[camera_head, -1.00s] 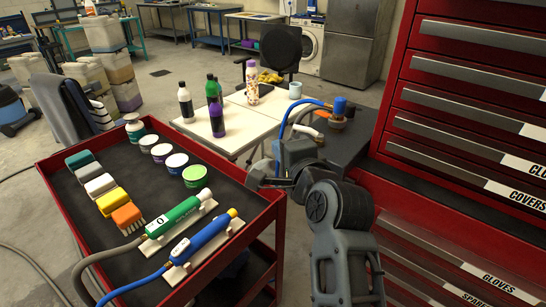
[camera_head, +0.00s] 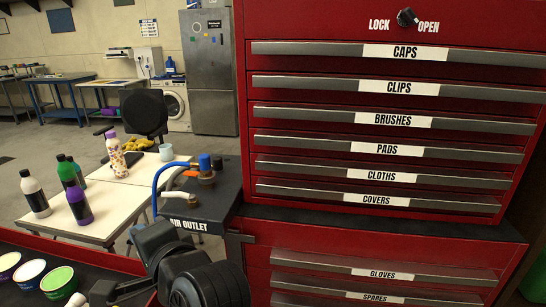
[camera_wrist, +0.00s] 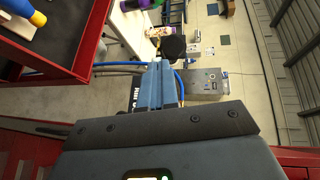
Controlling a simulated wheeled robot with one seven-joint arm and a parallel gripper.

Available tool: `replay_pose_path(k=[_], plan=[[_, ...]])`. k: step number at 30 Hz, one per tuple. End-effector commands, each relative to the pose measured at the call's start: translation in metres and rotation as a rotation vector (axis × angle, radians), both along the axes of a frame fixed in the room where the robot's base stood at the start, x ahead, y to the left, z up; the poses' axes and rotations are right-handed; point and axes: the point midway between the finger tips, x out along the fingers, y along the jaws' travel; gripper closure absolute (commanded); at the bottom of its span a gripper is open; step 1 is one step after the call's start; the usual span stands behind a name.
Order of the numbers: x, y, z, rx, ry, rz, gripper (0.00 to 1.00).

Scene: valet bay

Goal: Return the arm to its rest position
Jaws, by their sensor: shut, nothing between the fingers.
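My gripper (camera_head: 104,292) shows at the bottom left of the head view, at the end of my dark grey folded arm. The lower arm links are cut off by the bottom edge of the head view.
The red drawer cabinet (camera_head: 390,227) stands close on the right, its drawers closed. The air outlet stand (camera_head: 190,215) with a blue hose is just beyond my arm. A white table (camera_head: 100,208) holds several bottles. The red cart (camera_head: 70,246) carries tubs.

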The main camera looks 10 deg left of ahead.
Motion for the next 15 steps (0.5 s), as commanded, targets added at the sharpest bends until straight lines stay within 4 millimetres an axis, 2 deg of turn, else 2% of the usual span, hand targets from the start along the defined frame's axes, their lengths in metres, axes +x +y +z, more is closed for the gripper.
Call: replay_pose_path(k=[2, 5, 8, 11, 15], plan=[[0.001, -0.008, -0.007, -0.008, -0.008, -0.012, 1.0], [0.004, -0.034, -0.03, -0.035, -0.036, -0.048, 1.0], [0.004, -0.077, -0.062, -0.082, -0.089, -0.106, 1.0], [-0.001, -0.129, -0.094, -0.143, -0.153, -0.173, 1.0], [-0.018, -0.199, -0.131, -0.242, -0.243, -0.258, 1.0]])
